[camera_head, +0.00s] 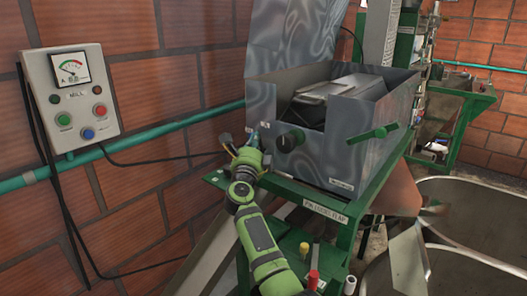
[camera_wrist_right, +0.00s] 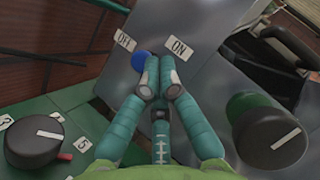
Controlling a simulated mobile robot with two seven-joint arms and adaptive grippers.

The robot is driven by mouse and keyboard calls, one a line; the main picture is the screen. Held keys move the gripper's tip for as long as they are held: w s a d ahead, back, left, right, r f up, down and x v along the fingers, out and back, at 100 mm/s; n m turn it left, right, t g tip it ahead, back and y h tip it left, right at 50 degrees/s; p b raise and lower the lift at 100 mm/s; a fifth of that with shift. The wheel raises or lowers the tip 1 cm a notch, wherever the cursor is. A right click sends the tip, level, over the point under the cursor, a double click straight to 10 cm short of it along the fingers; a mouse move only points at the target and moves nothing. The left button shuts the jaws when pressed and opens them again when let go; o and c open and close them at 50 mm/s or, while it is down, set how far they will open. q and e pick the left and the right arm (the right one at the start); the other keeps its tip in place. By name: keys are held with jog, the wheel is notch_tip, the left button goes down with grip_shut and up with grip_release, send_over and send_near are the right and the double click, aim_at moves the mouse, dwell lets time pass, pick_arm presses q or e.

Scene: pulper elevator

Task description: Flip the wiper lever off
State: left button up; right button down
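My right gripper (camera_head: 255,140) is at the left front edge of the grey metal machine box (camera_head: 340,150). In the right wrist view its teal fingers (camera_wrist_right: 161,72) are drawn together, with no clear gap between the tips. Which of these is the wiper lever is not readable. My left gripper is out of view.
A control box (camera_head: 70,95) with a dial and buttons hangs on the brick wall at left. A black dial (camera_wrist_right: 38,142) with numbered labels and a dark knob with a green base (camera_wrist_right: 262,125) flank the fingers. A large metal tub (camera_head: 470,215) stands at right.

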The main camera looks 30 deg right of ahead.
jog(key=shift+w, duration=0.2)
jog(key=shift+r, duration=0.1)
jog(key=shift+w+a+p, duration=0.15)
jog(key=shift+w+p, duration=0.15)
jog(key=shift+w, duration=0.15)
jog(key=shift+w+a+n+y+p, duration=0.15)
jog(key=shift+w+n+y+p, duration=0.2)
jog(key=shift+n, duration=0.35)
dwell(2.1)
